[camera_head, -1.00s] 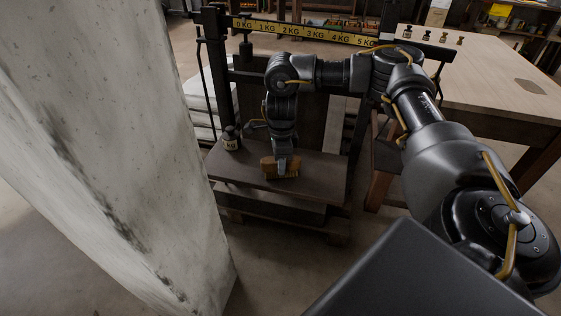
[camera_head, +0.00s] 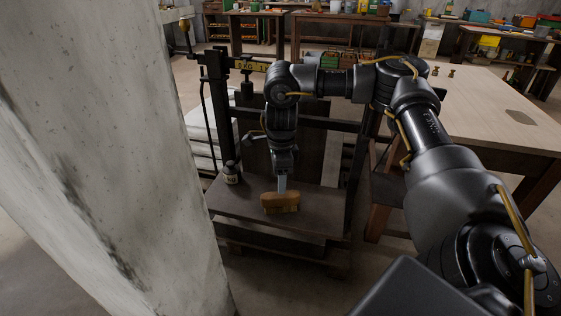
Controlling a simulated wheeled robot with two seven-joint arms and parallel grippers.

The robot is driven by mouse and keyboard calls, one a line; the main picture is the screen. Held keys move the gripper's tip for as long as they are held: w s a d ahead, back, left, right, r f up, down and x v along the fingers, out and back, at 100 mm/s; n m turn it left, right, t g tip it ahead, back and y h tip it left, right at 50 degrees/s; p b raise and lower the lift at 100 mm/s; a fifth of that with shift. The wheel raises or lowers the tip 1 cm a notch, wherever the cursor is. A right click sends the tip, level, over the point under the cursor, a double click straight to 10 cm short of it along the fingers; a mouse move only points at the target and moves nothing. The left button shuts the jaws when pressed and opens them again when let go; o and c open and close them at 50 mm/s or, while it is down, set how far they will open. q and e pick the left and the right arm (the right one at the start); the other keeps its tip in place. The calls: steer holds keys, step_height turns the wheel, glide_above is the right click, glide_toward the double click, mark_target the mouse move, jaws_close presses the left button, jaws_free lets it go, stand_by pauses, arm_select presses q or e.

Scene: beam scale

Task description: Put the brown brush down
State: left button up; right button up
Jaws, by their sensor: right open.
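The brown brush (camera_head: 281,203) rests on the flat platform (camera_head: 240,204) of the beam scale, its wooden back up and its paler bristles below. My right gripper (camera_head: 282,184) points down just above and behind the brush. It is open, and only one finger shows clearly, close to the brush's top edge; whether it still touches the brush I cannot tell. My left gripper is not in view. The scale's yellow beam (camera_head: 250,66) is mostly hidden behind my right arm.
A small dark weight with a pale label (camera_head: 230,173) stands at the platform's left back corner. A concrete pillar (camera_head: 95,150) fills the left side. A wooden table (camera_head: 490,105) stands at the right, with more workbenches behind.

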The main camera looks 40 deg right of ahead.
arm_select(q)
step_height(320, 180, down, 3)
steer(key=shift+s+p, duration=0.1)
steer(key=shift+p, duration=0.35)
arm_select(e)
step_height(320, 180, up, 4)
steer(key=shift+r, duration=0.1)
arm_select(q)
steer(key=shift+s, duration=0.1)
arm_select(e)
steer(key=shift+s, duration=0.1)
